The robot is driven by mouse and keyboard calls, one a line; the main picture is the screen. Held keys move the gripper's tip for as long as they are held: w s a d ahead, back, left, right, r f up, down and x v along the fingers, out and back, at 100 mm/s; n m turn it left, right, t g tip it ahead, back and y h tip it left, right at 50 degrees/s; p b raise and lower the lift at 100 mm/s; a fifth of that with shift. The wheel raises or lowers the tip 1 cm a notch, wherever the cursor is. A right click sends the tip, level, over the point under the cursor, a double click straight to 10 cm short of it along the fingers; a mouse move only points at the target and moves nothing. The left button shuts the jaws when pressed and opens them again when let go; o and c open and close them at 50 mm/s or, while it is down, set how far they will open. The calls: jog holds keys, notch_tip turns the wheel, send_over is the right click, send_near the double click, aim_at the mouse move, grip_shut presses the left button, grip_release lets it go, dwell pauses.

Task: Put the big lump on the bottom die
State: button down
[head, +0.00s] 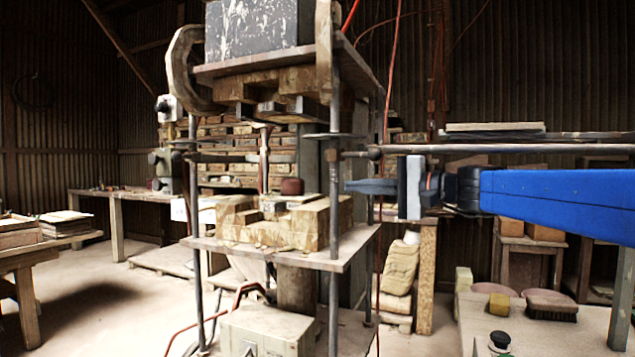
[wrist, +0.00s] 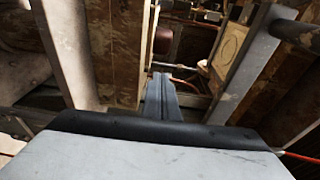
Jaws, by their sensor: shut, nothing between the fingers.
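A dark reddish-brown lump (head: 292,187) appears to rest on top of the bottom die (head: 310,227), a pale worn block on the press's lower plate. My gripper (head: 348,186) is level with the lump, to its right, beside the press's front right post. Its fingers are shut and empty, pointing left, with a clear gap between them and the lump. In the wrist view the shut fingers (wrist: 161,80) point at a reddish-brown shape (wrist: 168,45), which looks like the same lump. The lump's underside and its exact contact with the die are hidden.
The upper die (head: 285,85) hangs above the bottom die. A press post (head: 335,190) stands close to my fingertips, and a horizontal bar (head: 500,148) runs above my arm. The bench at lower right holds a brush (head: 549,305), a yellow block (head: 499,305) and pinkish flat pieces.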

aim_at(314, 191)
jog(key=x, duration=0.7)
jog(key=r+x, duration=0.1)
jog(key=x, duration=0.2)
jog(key=shift+w+a, duration=0.2)
jog(key=shift+w, duration=0.25)
jog(key=shift+s+a+r, duration=0.1)
jog(key=shift+s+a, duration=0.65)
jog(key=shift+s, duration=0.05)
jog(key=shift+d, duration=0.1)
